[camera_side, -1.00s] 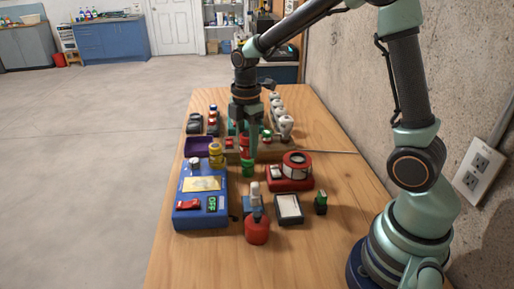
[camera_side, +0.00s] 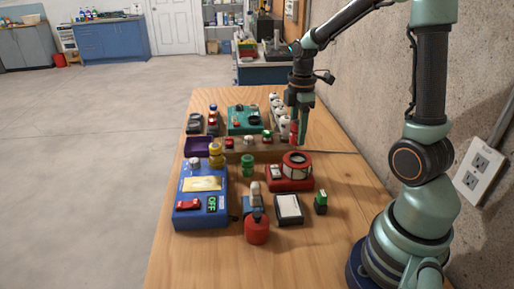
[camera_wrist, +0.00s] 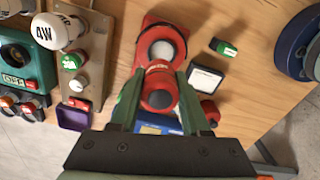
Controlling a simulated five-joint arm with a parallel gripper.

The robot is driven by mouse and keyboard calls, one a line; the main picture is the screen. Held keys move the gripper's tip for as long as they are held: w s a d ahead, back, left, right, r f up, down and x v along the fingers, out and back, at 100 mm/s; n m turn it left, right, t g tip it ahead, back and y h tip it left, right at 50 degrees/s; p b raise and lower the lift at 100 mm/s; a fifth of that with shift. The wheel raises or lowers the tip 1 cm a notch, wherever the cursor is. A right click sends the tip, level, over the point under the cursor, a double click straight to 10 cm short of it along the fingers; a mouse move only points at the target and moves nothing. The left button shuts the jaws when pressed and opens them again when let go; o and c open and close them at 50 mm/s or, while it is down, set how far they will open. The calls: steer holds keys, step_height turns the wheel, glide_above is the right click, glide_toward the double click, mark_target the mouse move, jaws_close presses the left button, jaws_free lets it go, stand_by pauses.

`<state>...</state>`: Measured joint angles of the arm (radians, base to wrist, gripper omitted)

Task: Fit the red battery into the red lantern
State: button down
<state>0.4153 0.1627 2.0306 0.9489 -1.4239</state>
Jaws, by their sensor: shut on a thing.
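My gripper (camera_side: 299,112) is shut on the red battery (camera_side: 294,132). It holds it upright above the right side of the table, beyond the red lantern (camera_side: 290,180). In the wrist view the battery (camera_wrist: 158,90) sits between the two green fingers, its round red top facing the camera. The lantern has a red base and a round red-rimmed part with a white middle. In the wrist view the lantern (camera_wrist: 150,27) is partly covered by the battery. The battery's lower end is hidden there.
The concrete wall is close on the right.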

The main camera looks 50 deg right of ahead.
steer(key=shift+s+d+f, duration=0.35)
steer(key=shift+f, duration=2.75)
steer(key=shift+a+f, duration=0.1)
steer(key=shift+r, duration=0.35)
steer(key=shift+r, duration=0.55)
steer(key=shift+f, duration=0.9)
steer(key=shift+r, duration=0.45)
